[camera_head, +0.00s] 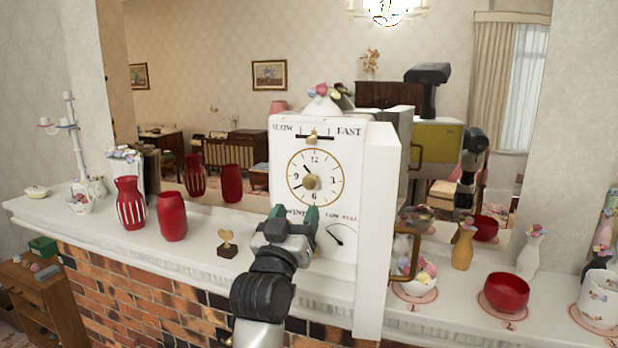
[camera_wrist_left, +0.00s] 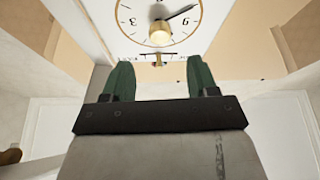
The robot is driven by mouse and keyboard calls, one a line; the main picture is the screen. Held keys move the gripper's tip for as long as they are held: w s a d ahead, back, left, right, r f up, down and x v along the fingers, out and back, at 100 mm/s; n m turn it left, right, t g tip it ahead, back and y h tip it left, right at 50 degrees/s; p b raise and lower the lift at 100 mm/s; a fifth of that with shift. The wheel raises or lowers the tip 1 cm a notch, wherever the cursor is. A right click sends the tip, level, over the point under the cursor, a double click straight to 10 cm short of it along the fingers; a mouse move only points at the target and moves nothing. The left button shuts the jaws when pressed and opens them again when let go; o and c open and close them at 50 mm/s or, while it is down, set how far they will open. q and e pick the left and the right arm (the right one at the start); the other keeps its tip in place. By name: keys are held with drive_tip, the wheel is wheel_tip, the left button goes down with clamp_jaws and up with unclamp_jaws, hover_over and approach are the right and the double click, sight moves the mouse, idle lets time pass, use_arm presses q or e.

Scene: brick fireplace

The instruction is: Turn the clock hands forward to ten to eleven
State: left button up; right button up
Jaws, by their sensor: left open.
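The white clock (camera_head: 283,147) stands on the mantel. Its round dial (camera_head: 328,165) has a brass centre knob (camera_head: 312,182). The short dark hand points up-left, between 10 and 11; the longer hand points down-left, near 8. In the left wrist view the dial is upside down, with the knob (camera_wrist_left: 160,33) at the top and one dark hand (camera_wrist_left: 181,12) reaching up-right. My left gripper (camera_head: 295,212) is open and empty, its green fingers just below the dial by the WIND lettering. In the left wrist view its fingertips (camera_wrist_left: 160,62) stand apart, short of the knob. My right gripper is not in view.
Red vases (camera_head: 172,217) and a small heart ornament (camera_head: 227,243) stand left of the clock on the mantel (camera_head: 330,278). A bowl (camera_head: 417,285), an orange vase (camera_head: 463,246) and a red bowl (camera_head: 506,291) stand right. A large mirror (camera_head: 220,90) is behind.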

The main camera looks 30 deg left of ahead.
sight(308, 185)
use_arm(q)
drive_tip(key=p+x, duration=0.3)
drive_tip(key=x, duration=0.4)
drive_tip(key=shift+w+a+r, duration=0.1)
drive_tip(key=shift+w+r, duration=0.15)
drive_tip(key=shift+w, duration=0.05)
drive_tip(key=shift+w+a+r+p, duration=0.15)
drive_tip(key=shift+w+p, duration=0.2)
drive_tip(key=shift+w, duration=0.2)
drive_tip(key=c, duration=0.9)
drive_tip(key=shift+c, duration=0.2)
drive_tip(key=shift+m, duration=0.5)
drive_tip(key=m+h+b, duration=0.1)
drive_tip(key=m+h, duration=0.1)
drive_tip(key=shift+m, duration=0.3)
drive_tip(key=shift+a+m+t+h, duration=0.15)
drive_tip(key=shift+m+h, duration=0.4)
drive_tip(key=shift+m, duration=0.6)
drive_tip(key=shift+d+m+t+h, duration=0.15)
drive_tip(key=shift+m+h, duration=0.4)
drive_tip(key=shift+m, duration=0.6)
